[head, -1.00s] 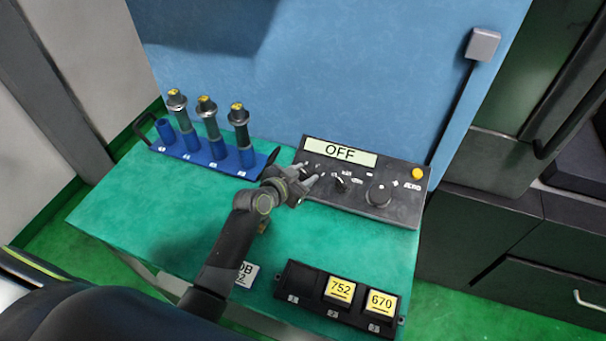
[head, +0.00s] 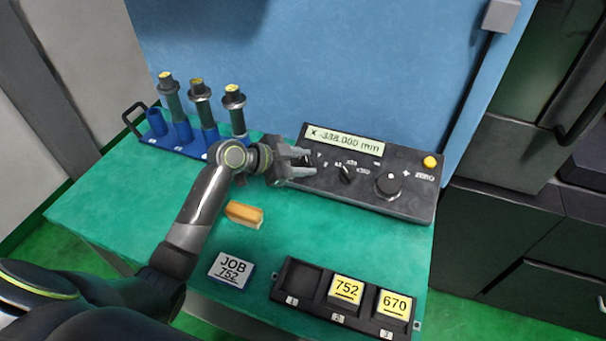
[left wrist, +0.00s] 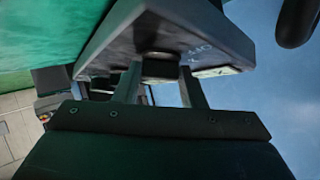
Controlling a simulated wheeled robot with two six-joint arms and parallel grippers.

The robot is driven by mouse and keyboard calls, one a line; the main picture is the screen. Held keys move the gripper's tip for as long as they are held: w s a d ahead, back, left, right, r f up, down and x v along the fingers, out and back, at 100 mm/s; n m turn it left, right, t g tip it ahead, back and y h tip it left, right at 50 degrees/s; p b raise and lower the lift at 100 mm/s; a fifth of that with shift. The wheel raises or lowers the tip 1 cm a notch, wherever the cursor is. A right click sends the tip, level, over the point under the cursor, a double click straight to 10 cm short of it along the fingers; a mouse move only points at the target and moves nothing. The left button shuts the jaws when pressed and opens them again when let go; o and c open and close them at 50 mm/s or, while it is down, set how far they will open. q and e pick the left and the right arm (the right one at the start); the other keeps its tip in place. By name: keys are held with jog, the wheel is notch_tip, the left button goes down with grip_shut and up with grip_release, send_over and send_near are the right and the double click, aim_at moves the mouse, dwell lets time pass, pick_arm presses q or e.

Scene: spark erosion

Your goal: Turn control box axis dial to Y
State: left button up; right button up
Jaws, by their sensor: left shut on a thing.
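The dark control box (head: 330,192) lies on the green table near the blue wall. Its display (head: 343,140) reads "X -338.000 mm". My left gripper (head: 308,164) is at the left end of the box, shut on the axis dial. The fingers largely hide that dial in the head view. In the left wrist view the dark dial (left wrist: 160,68) sits between the two fingers, against the box face. Which mark it points at is hidden. A small middle knob (head: 347,174) and a larger round dial (head: 388,184) are to the right. My right gripper is not in view.
A yellow button (head: 430,162) is at the box's right end. A blue rack (head: 190,147) with tall holders stands to the left.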

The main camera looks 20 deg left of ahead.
pick_arm(q)
jog(key=m+g+b, duration=0.1)
jog(key=m+b, duration=0.1)
jog(key=m+g+b, duration=0.2)
jog(key=m+g+h+b, duration=0.1)
jog(key=m+b, duration=0.1)
jog(key=shift+w+a+f+g, duration=0.15)
jog(key=shift+w+g, duration=0.15)
jog(key=shift+g, duration=0.1)
jog(key=shift+c, duration=0.3)
jog(key=m+g+b, duration=0.2)
jog(key=m, duration=0.1)
jog(key=shift+w+g+y, duration=0.1)
jog(key=shift+g+y, duration=0.2)
jog(key=shift+r+m+g+y+b, duration=0.15)
jog(key=shift+m+g+b, duration=0.3)
jog(key=shift+m, duration=0.1)
jog(key=shift+r+m+g+y+b, duration=0.1)
jog(key=shift+m+g+y+b, duration=0.05)
jog(key=shift+m+g+b, duration=0.3)
jog(key=o, duration=1)
jog(key=shift+w, duration=0.1)
